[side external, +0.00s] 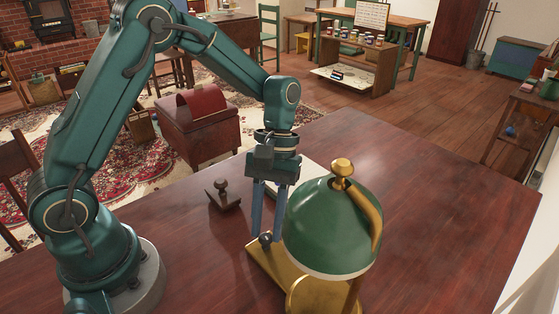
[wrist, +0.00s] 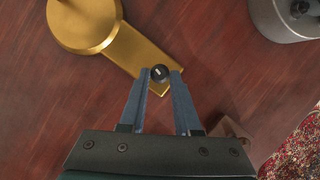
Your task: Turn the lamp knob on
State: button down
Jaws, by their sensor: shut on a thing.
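The lamp (side external: 330,225) has a green shade and brass fittings, and stands on the dark wooden table in the side external view. Its brass base (wrist: 126,45) shows at the top of the wrist view. The lamp knob (side external: 266,238) is small, round and black, on the end of the base's arm, and carries a pale mark in the wrist view (wrist: 160,73). My gripper (side external: 267,236) points down beside the shade. Its two blue-grey fingers are shut on the knob, one on each side of it. Which lamp state the mark shows, I cannot tell.
A dark stamp-like object (side external: 223,194) stands on the table left of my gripper. A white sheet (side external: 300,178) lies behind the gripper, partly hidden by the shade. The table (side external: 440,190) is clear to the right of the lamp.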

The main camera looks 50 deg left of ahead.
jog(key=m, duration=0.2)
jog(key=m+y, duration=0.1)
jog(key=shift+w+d+m+y, duration=0.1)
jog(key=shift+d+m+y, duration=0.1)
jog(key=shift+m+y, duration=0.15)
jog(key=m+y, duration=0.1)
jog(key=m, duration=0.2)
jog(key=shift+d+m+g, duration=0.15)
jog(key=shift+m+g, duration=0.15)
jog(key=shift+m, duration=0.05)
jog(key=m+y, duration=0.1)
jog(key=m, duration=0.3)
jog(key=m+y, duration=0.1)
jog(key=m, duration=0.1)
jog(key=shift+d+m+y, duration=0.3)
jog(key=shift+y, duration=0.05)
jog(key=shift+t, duration=0.5)
jog(key=c, duration=0.6)
grip_release()
jog(key=shift+v, duration=2.55)
